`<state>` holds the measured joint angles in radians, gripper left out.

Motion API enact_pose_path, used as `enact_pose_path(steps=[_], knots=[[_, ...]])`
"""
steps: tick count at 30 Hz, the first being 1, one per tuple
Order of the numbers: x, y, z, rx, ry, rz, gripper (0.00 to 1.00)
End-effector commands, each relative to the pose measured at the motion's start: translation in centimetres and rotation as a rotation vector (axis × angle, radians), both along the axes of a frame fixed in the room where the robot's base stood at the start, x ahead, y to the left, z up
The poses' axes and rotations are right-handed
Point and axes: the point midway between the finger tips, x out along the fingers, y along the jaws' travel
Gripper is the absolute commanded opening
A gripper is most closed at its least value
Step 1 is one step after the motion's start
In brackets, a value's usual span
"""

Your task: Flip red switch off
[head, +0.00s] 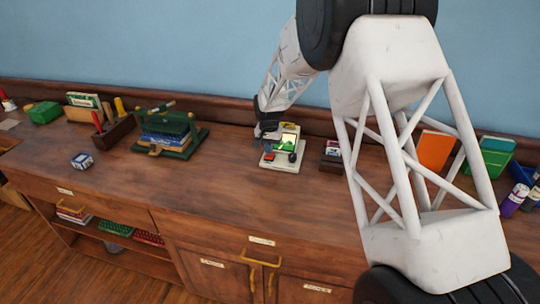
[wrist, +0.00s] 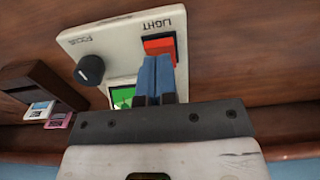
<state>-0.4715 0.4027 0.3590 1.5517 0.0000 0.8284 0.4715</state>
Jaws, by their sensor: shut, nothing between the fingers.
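The red switch (wrist: 160,45) sits on a cream panel (wrist: 110,38) beside the word LIGHT, and shows small at the front left of the device in the head view (head: 269,156). A dark FOCUS knob (wrist: 89,70) and a lit green screen (wrist: 122,95) share the panel. My gripper (wrist: 158,60) is shut and empty, its blue fingers side by side with their tips at the red switch's edge. They cover part of the switch and screen; I cannot tell whether they touch it. In the head view my gripper (head: 268,134) is over the device's left side.
A green press with books (head: 168,135) stands left of the device on the wooden counter (head: 215,185). A small dark box (head: 331,158) is close on its right. An orange book (head: 434,150) and purple bottles (head: 512,200) stand farther right. The counter in front is clear.

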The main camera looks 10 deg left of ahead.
Motion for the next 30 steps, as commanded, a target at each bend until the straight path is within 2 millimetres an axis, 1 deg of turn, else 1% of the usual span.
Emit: enact_pose_path(steps=[30], knots=[[0.0, 0.0, -1.1, 0.0, 0.0, 0.0, 0.0]])
